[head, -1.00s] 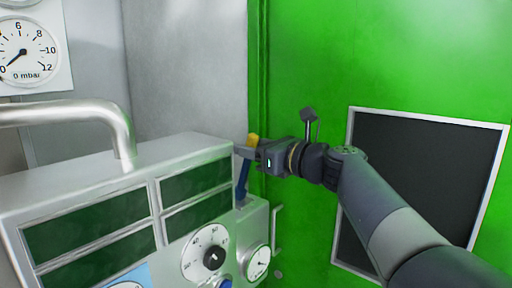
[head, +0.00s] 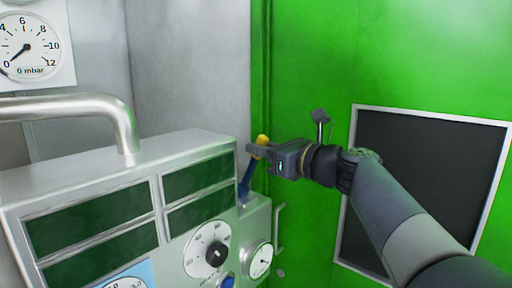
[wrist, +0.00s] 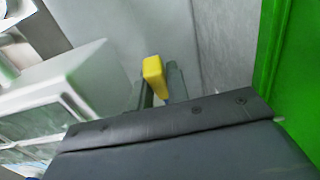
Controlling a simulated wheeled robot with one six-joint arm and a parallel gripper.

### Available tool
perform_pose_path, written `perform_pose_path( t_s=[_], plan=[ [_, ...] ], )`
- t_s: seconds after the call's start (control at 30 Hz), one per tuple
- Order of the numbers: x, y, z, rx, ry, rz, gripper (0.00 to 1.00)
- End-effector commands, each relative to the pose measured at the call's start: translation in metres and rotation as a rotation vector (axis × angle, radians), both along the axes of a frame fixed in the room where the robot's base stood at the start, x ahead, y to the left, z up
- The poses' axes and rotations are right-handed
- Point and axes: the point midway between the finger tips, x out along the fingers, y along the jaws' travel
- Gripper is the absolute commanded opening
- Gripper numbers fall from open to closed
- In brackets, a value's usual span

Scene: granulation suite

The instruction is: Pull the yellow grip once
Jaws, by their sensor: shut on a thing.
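The yellow grip (head: 262,140) tops a blue lever (head: 246,180) at the right end of the grey control panel. The lever leans to the right in the head view. My gripper (head: 256,150) is shut on the yellow grip, coming in from the right. In the wrist view the yellow grip (wrist: 153,76) sits between my two fingers (wrist: 157,88), its top standing clear above them. The lower part of the lever is mostly hidden in the wrist view.
The control panel (head: 130,158) carries dark green displays, a dial (head: 207,252) and a gauge (head: 261,260). A green door (head: 310,60) with a dark window (head: 425,185) stands behind my arm. A pressure gauge (head: 28,45) is at upper left.

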Motion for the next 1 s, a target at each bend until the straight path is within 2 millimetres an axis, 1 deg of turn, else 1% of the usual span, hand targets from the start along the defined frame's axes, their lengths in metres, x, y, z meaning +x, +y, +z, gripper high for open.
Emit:
perform_pose_path(
  t_s=[0.03, 0.1, 0.47, 0.57, 0.8, 1.0],
  plan=[
    [-0.003, -0.004, -0.006, -0.002, 0.002, -0.002, 0.04],
    [-0.005, -0.008, -0.008, -0.003, 0.003, -0.002, 0.04],
    [-0.007, -0.009, -0.008, -0.003, 0.003, 0.001, 0.04],
    [-0.009, -0.012, -0.011, -0.003, 0.003, 0.000, 0.03],
    [-0.019, -0.026, -0.026, -0.005, 0.004, -0.002, 0.04],
    [-0.023, -0.029, -0.028, -0.004, 0.003, 0.001, 0.04]
  ],
)
